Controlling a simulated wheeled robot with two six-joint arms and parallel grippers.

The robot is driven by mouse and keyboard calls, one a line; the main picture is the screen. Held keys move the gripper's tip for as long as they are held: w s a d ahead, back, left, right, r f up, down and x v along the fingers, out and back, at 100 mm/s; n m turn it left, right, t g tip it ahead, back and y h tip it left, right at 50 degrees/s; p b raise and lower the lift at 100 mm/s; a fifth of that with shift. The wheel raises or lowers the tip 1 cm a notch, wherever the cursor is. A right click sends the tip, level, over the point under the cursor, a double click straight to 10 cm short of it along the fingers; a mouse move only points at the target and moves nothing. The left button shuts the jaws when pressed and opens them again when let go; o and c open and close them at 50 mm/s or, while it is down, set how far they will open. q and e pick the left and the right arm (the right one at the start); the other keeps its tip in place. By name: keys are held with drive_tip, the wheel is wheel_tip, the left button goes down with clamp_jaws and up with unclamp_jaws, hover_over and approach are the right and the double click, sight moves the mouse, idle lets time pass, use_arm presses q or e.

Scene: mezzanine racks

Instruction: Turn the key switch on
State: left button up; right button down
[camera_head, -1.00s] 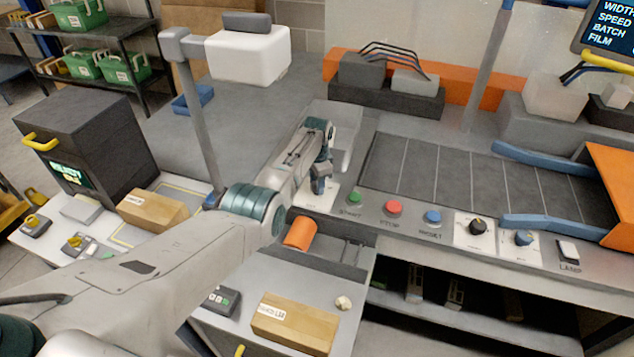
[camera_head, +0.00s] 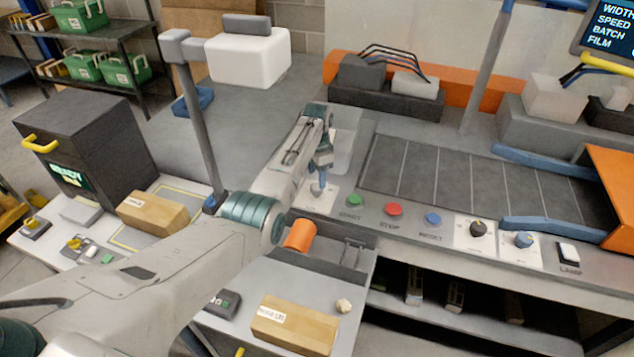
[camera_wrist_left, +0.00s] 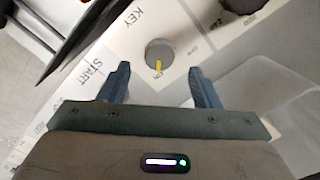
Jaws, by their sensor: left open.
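The key switch (camera_wrist_left: 160,50) is a round grey knob with a yellow mark on a white plate labelled KEY in the left wrist view. Contact cannot be told. In the head view my left gripper (camera_head: 319,188) points down at the white key plate (camera_head: 308,202), left of the green START button (camera_head: 355,201), and largely hides the switch.
Right of START along the panel are a red STOP button (camera_head: 393,209), a blue RESET button (camera_head: 433,219), two dials and a LAMP switch (camera_head: 568,252). An orange roll (camera_head: 299,235) lies in a tray below my arm. A belt (camera_head: 470,180) lies behind the buttons.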

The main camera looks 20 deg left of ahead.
sight(317, 186)
use_arm(q)
wheel_tip(317, 186, up, 6)
drive_tip(key=b, duration=0.1)
drive_tip(key=shift+r, duration=0.1)
idle(0.4)
